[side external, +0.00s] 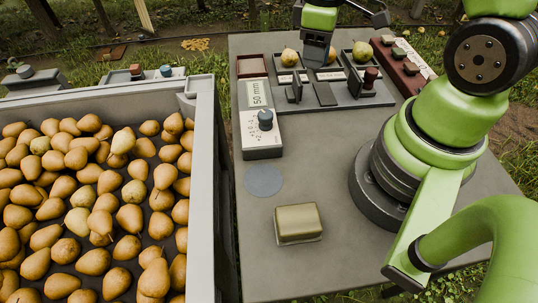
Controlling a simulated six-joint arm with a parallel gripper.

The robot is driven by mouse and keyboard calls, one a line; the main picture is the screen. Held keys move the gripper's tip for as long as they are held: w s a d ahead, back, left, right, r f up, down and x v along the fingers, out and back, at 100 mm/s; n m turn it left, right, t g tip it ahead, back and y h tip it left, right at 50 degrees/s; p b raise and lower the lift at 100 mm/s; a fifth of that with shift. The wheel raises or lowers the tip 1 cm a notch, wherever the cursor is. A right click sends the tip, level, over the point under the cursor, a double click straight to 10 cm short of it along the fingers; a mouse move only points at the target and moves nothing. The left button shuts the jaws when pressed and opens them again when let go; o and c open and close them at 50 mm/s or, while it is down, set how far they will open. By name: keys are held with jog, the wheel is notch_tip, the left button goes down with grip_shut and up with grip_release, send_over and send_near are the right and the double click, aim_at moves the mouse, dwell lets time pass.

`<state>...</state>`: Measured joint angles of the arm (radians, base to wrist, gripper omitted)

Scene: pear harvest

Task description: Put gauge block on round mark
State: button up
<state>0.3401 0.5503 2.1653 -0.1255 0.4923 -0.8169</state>
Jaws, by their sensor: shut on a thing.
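A brass-coloured block (298,220), which looks like the gauge block, lies on the table near its front left, on a thin pale base. The round mark (263,181) is a flat blue-grey disc behind and left of it, bare and apart from the block. My gripper (318,60) is far from both, at the back of the table over the middle slot of a tray. It is shut at a yellow pear (332,55) there; its fingers hide much of the contact.
A tray (347,103) with several slots holds other pears (290,57) and dark plates. A large crate (205,150) of pears borders the left. Table right of the block is clear.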

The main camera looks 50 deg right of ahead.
jog(key=a+n, duration=0.7)
jog(key=a, duration=0.4)
jog(key=n, duration=0.8)
send_over(263, 180)
notch_tip(263, 180, down, 6)
jog(key=shift+s+f, duration=0.1)
jog(key=shift+f, duration=2.6)
jog(key=shift+f, duration=0.1)
jog(key=o, duration=0.7)
jog(key=shift+c, duration=0.2)
